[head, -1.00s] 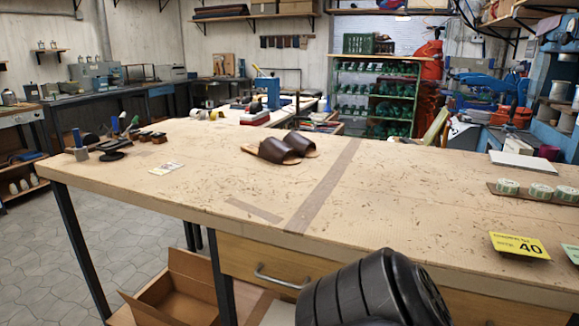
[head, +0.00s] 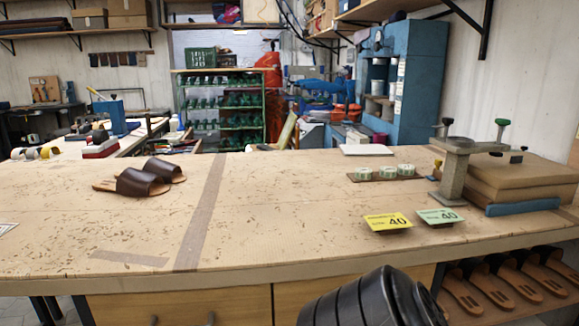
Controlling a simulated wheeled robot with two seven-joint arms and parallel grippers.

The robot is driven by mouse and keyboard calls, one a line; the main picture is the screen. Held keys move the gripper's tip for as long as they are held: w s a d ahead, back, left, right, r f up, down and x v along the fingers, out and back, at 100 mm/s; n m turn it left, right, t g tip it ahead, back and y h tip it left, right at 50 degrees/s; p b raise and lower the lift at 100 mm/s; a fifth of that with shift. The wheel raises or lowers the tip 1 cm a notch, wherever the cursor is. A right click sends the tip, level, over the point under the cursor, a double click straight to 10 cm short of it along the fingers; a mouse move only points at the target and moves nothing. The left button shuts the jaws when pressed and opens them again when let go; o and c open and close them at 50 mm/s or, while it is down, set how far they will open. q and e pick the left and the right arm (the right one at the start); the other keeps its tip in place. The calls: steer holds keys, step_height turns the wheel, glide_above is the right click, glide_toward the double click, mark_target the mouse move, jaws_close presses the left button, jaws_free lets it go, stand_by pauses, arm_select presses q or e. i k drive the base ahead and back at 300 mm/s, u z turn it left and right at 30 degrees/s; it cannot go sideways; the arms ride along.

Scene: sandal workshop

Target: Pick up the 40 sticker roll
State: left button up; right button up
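Several pale green-and-white sticker rolls stand in a row on a small brown strip (head: 380,178) at the right part of the workbench. These are the left roll (head: 363,174), the middle roll (head: 388,173) and the right roll (head: 406,171). Any numbers on them are too small to read. A yellow card (head: 388,222) and a green card (head: 440,216), both showing "40", stand in front of them near the bench's front edge. Neither of my grippers is in view. A black ribbed part of my own body shows at the bottom centre.
Brown sandals (head: 143,180) lie on the left of the bench (head: 290,215). A metal press-like tool (head: 455,165) and a stack of brown sheets (head: 515,180) stand right of the rolls. A white board (head: 367,150) lies behind them. The bench middle is clear.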

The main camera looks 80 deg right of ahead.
mark_target(387, 172)
steer(key=z, duration=2.1)
